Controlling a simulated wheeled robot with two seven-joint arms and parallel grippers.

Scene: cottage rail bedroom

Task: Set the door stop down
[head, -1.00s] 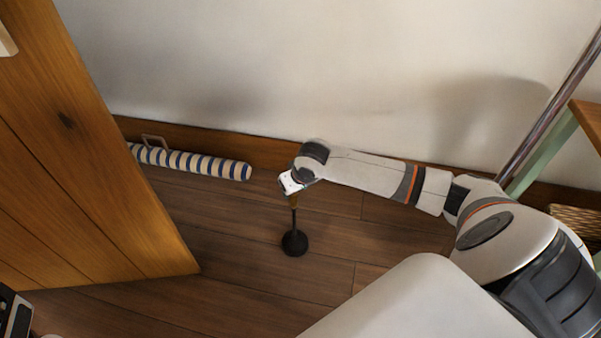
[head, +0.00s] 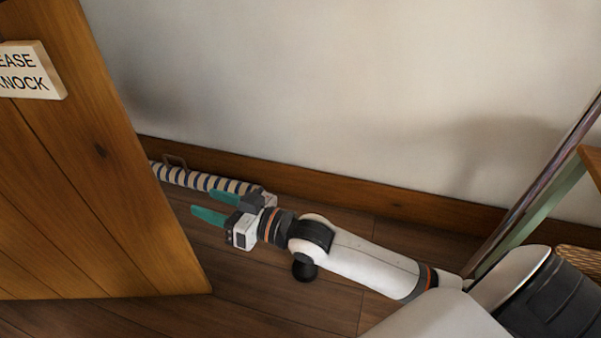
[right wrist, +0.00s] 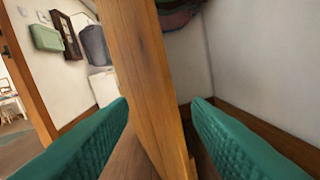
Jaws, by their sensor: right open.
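The door stop (head: 305,268), a black round weight, rests on the wood floor under my right arm. Its upper part is hidden behind the arm. My right gripper (head: 208,205) is open and empty, to the left of the door stop and above the floor, its teal fingers pointing left toward the wooden door (head: 95,170). In the right wrist view the two teal fingers are apart, and the door's edge (right wrist: 150,90) shows upright beyond the gap between them. I cannot tell whether they touch it. My left gripper is out of view.
A blue-and-white striped roll with a handle (head: 195,178) lies along the skirting board (head: 330,190) behind the right gripper. A metal pole (head: 535,190) and a green-legged table (head: 545,205) stand at the right.

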